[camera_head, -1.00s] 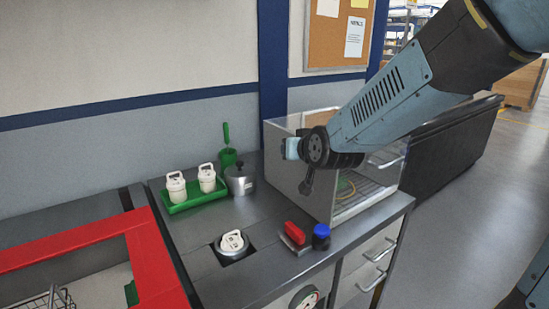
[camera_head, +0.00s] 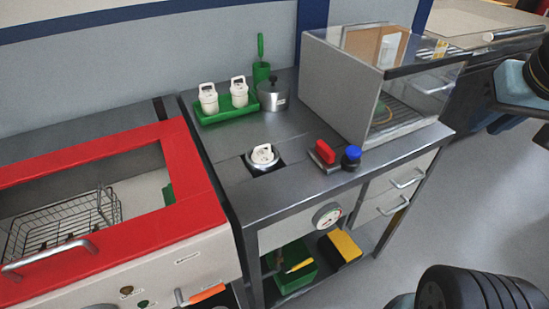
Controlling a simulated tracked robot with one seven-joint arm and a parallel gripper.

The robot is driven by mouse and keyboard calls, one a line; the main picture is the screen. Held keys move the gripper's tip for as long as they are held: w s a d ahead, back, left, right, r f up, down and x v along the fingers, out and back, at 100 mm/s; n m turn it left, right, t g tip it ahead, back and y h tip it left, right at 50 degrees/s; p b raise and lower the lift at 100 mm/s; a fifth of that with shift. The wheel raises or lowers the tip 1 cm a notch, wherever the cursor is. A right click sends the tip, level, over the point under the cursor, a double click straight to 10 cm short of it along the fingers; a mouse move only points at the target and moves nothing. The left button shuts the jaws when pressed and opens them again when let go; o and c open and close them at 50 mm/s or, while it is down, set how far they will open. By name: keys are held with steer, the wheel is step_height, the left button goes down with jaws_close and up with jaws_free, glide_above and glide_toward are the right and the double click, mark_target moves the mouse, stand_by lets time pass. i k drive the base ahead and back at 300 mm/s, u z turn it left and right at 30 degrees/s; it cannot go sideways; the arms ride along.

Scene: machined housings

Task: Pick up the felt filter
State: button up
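No item here can be surely named the felt filter. Two white lidded canisters with loop handles, one on the left (camera_head: 208,98) and one on the right (camera_head: 239,91), stand upright in a green tray (camera_head: 212,119) at the back of the steel bench. A similar white handled piece (camera_head: 263,155) sits in a round metal seat in a dark square recess nearer the front. What is inside these pieces is hidden. Parts of my arm show at the right edge, away from the bench items. My gripper's fingers do not show.
A lidded metal pot (camera_head: 272,95) and green holder (camera_head: 262,72) stand behind. A red block (camera_head: 325,152) and blue-capped jar (camera_head: 351,158) are near the front edge. A clear-sided box (camera_head: 345,85) bounds the right; a red-rimmed washer (camera_head: 195,170) with a wire basket (camera_head: 70,222) is left.

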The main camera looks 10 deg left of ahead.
mark_target(259, 156)
steer(key=z, duration=0.25)
steer(key=k, duration=1.25)
steer(key=u, duration=0.5)
steer(key=i, duration=1)
steer(key=z, duration=0.1)
